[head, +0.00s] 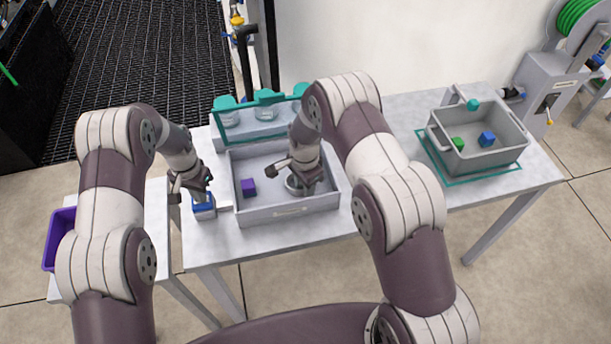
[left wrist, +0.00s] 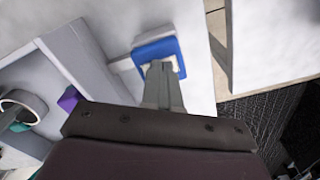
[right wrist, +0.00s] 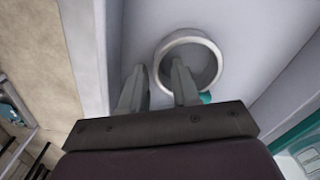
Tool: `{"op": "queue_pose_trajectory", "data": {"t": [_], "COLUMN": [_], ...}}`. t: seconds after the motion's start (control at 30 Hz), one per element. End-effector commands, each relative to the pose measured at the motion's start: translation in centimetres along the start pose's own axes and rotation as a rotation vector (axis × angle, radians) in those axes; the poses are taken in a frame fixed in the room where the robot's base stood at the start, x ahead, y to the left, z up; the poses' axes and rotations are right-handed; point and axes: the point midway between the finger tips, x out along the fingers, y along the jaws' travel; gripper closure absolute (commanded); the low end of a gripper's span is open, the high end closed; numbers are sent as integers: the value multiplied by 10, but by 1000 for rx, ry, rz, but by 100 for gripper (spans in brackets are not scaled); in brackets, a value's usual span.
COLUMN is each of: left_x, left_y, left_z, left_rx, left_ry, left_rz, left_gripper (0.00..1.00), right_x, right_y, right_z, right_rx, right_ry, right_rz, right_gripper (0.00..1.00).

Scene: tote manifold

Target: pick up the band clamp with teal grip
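The band clamp (right wrist: 213,62) is a pale grey ring with a teal grip (right wrist: 206,98) at its rim. It lies in the grey tray (head: 290,211) and also shows in the left wrist view (left wrist: 33,105). In the head view my right gripper (head: 299,184) partly covers it. In the right wrist view my right gripper (right wrist: 158,68) is open, one finger over the ring's opening and the other outside its left wall. Whether they touch it I cannot tell. My left gripper (left wrist: 159,66) has its fingers together at a blue square piece (left wrist: 147,50) on a pale block.
A purple cube (head: 248,187) lies in the tray, left of the clamp. A teal rack with jars (head: 264,112) stands behind the tray. A grey tote (head: 484,155) with blue and green cubes stands at the right. A purple bin (head: 58,232) is at the far left.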

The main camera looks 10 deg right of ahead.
Motion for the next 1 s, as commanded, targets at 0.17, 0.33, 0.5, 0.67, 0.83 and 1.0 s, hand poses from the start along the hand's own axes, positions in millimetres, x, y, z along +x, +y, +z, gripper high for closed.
{"op": "queue_pose_trajectory", "data": {"t": [0.17,0.33,0.5,0.67,0.83,1.0], "left_x": [1,1,1,1,1,1], "left_y": [0,0,0,0,0,0], "left_z": [1,1,1,1,1,1], "left_rx": [0,0,0,0,0,0], "left_ry": [-3,-3,-3,-2,-2,-3], "left_rz": [1,1,1,1,1,1], "left_gripper": [100,100,100,100,100,100], "right_x": [0,0,-11,-50,-87,-112], "right_y": [0,0,-1,-1,-1,-1], "right_z": [0,0,0,0,0,0], "right_rx": [0,0,0,0,0,0], "right_ry": [0,0,1,2,1,1], "right_rz": [0,0,-3,-5,-3,-3], "right_gripper": [100,100,100,100,100,100]}}
